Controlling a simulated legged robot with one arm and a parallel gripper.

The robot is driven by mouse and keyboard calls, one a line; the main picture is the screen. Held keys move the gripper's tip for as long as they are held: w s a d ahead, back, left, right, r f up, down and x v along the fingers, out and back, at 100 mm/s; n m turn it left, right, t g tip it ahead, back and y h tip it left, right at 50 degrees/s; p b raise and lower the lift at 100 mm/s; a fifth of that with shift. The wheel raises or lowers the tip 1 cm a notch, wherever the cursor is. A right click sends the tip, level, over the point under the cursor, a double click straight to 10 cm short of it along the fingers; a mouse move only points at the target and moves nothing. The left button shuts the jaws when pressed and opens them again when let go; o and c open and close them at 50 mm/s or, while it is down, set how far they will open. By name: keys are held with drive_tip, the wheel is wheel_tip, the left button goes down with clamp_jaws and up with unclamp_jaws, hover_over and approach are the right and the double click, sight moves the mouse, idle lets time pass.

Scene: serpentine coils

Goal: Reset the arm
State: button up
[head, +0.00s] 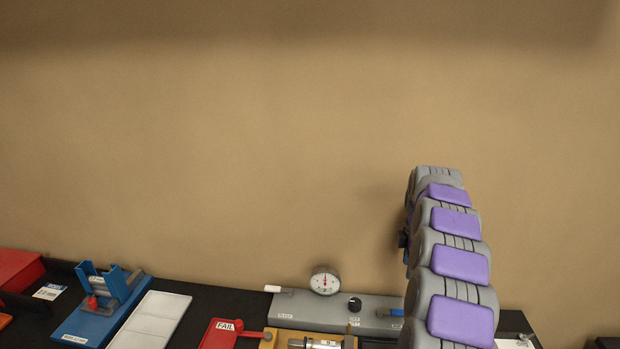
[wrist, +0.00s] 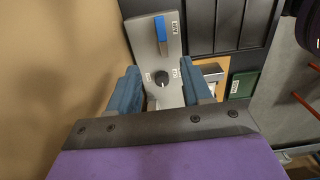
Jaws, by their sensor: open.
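My arm, a stack of grey segments with purple pads, rises at the right of the head view, against the tan wall. My gripper (wrist: 160,66) shows in the wrist view with two blue fingers spread apart. It is open, with nothing between the fingers but the view of a grey panel (wrist: 148,42) beyond. The panel has a black knob (wrist: 162,78) and a blue handle (wrist: 161,29). In the head view my arm hides the gripper or most of it.
The head view shows the grey panel (head: 300,309) with a dial gauge (head: 325,281), a red FAIL tray (head: 220,334), a white tray (head: 150,322), a blue fixture (head: 100,300) and a red box (head: 18,270). A green tray (wrist: 243,84) shows in the wrist view. The wall (head: 200,150) stands close behind.

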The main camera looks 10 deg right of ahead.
drive_tip(key=s+a+r+m+b, duration=0.2)
drive_tip(key=s+a+m, duration=0.1)
drive_tip(key=s+a, duration=0.55)
drive_tip(key=s+a+r+m+b, duration=0.1)
drive_tip(key=s+a+r+m, duration=0.2)
drive_tip(key=s+a, duration=0.55)
drive_tip(key=s+a+f+m+b, duration=0.1)
drive_tip(key=s+a+f+m, duration=0.1)
drive_tip(key=s, duration=0.7)
drive_tip(key=s+a+f+m+g+b, duration=0.1)
drive_tip(key=s+a+f+m, duration=0.1)
drive_tip(key=s, duration=0.7)
drive_tip(key=s+a+f+m+b, duration=0.2)
drive_tip(key=s+a+f+m, duration=0.1)
drive_tip(key=s, duration=0.7)
drive_tip(key=shift+f+m+g, duration=0.4)
drive_tip(key=shift+f+m, duration=0.15)
drive_tip(key=shift+m, duration=0.35)
